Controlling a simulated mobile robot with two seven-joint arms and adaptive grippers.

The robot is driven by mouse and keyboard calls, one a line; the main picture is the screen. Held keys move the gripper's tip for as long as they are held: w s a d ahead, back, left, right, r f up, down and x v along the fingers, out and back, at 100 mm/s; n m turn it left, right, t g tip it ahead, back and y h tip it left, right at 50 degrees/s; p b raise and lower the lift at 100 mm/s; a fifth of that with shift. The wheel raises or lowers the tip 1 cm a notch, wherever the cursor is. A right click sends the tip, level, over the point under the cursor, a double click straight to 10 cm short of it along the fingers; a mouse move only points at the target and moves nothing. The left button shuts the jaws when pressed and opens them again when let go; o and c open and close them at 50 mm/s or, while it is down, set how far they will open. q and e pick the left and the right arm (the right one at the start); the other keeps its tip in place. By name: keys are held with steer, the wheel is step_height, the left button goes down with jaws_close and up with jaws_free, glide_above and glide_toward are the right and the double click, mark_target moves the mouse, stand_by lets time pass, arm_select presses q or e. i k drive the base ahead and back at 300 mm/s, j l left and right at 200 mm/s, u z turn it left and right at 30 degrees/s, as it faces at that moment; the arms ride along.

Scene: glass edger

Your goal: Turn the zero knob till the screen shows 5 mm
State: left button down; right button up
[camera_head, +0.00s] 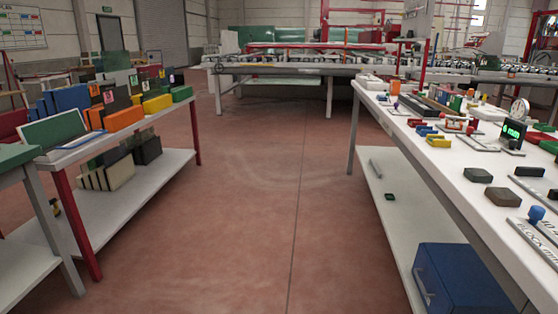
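A small dark display with green digits (513,131) stands on the white table at the right; its reading is too small to make out. A round white dial (519,108) on a stand is just behind it. I cannot tell which part is the zero knob. Neither of my grippers is in view.
The white table (440,178) at the right holds many small blocks and tools, with a blue cabinet (462,278) on its lower shelf. A roller machine (300,68) stands behind.

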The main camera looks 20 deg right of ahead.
mark_target(513, 143)
steer(key=i+z, duration=0.15)
steer(key=z, duration=0.25)
steer(key=i+j+z, duration=0.1)
steer(key=z, duration=0.3)
steer(key=i+j+z, duration=0.1)
steer(key=z, duration=0.3)
steer(key=i+j+z, duration=0.15)
steer(key=z, duration=0.3)
steer(key=i+j+z, duration=0.2)
steer(key=z, duration=0.15)
steer(key=i+j+z, duration=0.3)
steer(key=j+u, duration=0.1)
steer(key=j, duration=1.55)
steer(key=k, duration=0.05)
